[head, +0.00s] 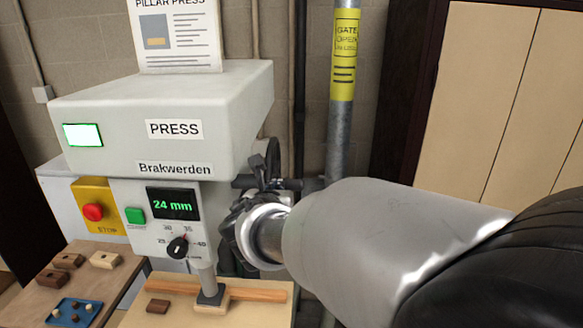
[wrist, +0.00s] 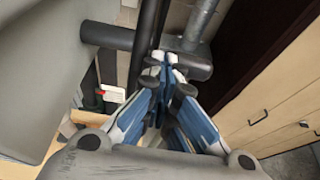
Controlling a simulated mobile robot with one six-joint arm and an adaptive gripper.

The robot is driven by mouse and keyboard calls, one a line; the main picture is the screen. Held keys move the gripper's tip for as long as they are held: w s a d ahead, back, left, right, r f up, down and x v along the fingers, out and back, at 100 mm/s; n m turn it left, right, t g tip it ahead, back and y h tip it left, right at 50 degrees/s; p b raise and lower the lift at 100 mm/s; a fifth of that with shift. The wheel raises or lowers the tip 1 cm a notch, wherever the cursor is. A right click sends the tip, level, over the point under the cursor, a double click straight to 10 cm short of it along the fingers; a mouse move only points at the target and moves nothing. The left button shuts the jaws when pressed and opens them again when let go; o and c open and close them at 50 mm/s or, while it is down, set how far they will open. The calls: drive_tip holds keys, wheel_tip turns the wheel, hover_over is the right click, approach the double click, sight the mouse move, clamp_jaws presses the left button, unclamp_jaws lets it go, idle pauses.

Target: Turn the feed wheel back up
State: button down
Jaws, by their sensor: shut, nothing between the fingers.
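The press (head: 160,110) stands left of centre in the head view, its display reading 24 mm. The feed wheel's dark parts (head: 272,153) show at the press's right side, partly hidden by my gripper (head: 262,172). In the wrist view a dark shaft (wrist: 108,37) leaves the press body, with a long dark bar (wrist: 150,35) and a grey hub (wrist: 192,66) beyond. My gripper (wrist: 165,62) is shut and empty, its blue-sided fingers close to the bar and hub. I cannot tell whether they touch. The press ram (head: 208,283) is down at a small block (head: 212,302).
A wooden strip (head: 255,290) lies across the press table. A side table at left holds several blocks (head: 105,260) and a blue tray (head: 75,313). A yellow-labelled grey post (head: 339,130) stands behind my arm. Pale cupboards (head: 500,90) stand at right.

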drive_tip(key=w+r+p, duration=0.6)
drive_tip(key=w+r, duration=0.3)
drive_tip(key=w, duration=0.3)
drive_tip(key=shift+w+d, duration=0.2)
drive_tip(key=shift+d, duration=0.05)
idle(0.6)
idle(0.5)
drive_tip(key=shift+r, duration=0.15)
